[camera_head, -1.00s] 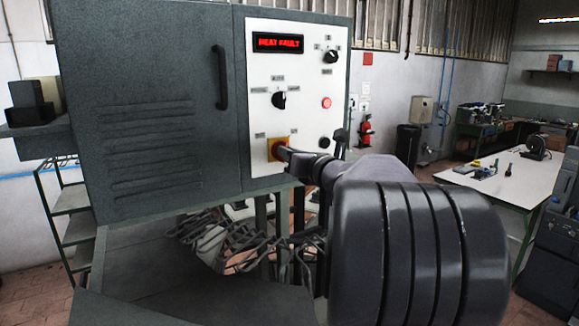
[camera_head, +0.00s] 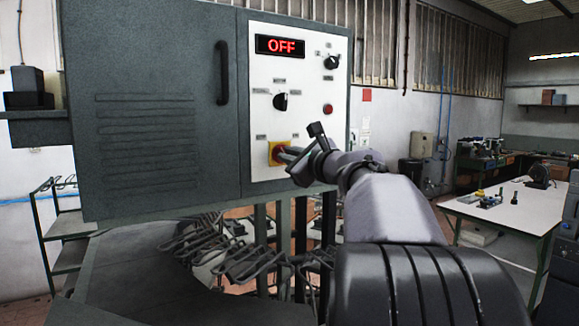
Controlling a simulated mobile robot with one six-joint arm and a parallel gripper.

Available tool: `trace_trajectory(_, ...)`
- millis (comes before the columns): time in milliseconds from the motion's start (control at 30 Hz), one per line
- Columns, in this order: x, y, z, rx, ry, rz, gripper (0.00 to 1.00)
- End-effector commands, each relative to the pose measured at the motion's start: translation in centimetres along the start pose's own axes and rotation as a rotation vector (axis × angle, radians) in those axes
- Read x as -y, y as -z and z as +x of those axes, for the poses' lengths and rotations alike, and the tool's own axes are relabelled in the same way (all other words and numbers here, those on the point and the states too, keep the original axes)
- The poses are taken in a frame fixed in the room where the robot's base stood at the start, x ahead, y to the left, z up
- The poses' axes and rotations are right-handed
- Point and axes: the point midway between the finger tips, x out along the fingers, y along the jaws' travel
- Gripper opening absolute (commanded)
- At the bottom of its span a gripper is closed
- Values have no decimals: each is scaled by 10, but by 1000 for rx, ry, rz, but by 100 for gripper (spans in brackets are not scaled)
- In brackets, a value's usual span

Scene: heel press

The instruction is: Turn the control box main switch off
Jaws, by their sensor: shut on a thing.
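The control box panel (camera_head: 302,80) is a white face on a grey cabinet. Its display (camera_head: 280,45) reads "OFF" in red. The main switch (camera_head: 273,153) is a red knob on a yellow plate at the panel's lower left. My gripper (camera_head: 288,154) is at the switch, shut on its knob. The gripper and arm come in from the lower right and hide part of the knob, so its exact angle is hard to see.
Above the switch are a black selector (camera_head: 281,101), another black knob (camera_head: 332,62) and a red button (camera_head: 327,109). Wire racks (camera_head: 250,265) stand below the cabinet. A white-topped table (camera_head: 500,207) is at the right.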

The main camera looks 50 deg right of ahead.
Motion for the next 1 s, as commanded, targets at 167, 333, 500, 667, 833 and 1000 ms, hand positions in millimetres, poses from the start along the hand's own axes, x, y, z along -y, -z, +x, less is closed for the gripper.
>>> trace_trajectory(167, -1, 1, 0, 1, 1, -77, 0)
trace_trajectory(333, -1, 0, 0, 0, 1, -118, 0)
trace_trajectory(500, 0, 0, 0, 1, 1, -135, 0)
trace_trajectory(667, 0, -1, 0, 0, 1, -139, 0)
trace_trajectory(833, 0, -1, 0, 0, 1, -138, 0)
trace_trajectory(1000, 0, 0, 0, 0, 1, -138, 34)
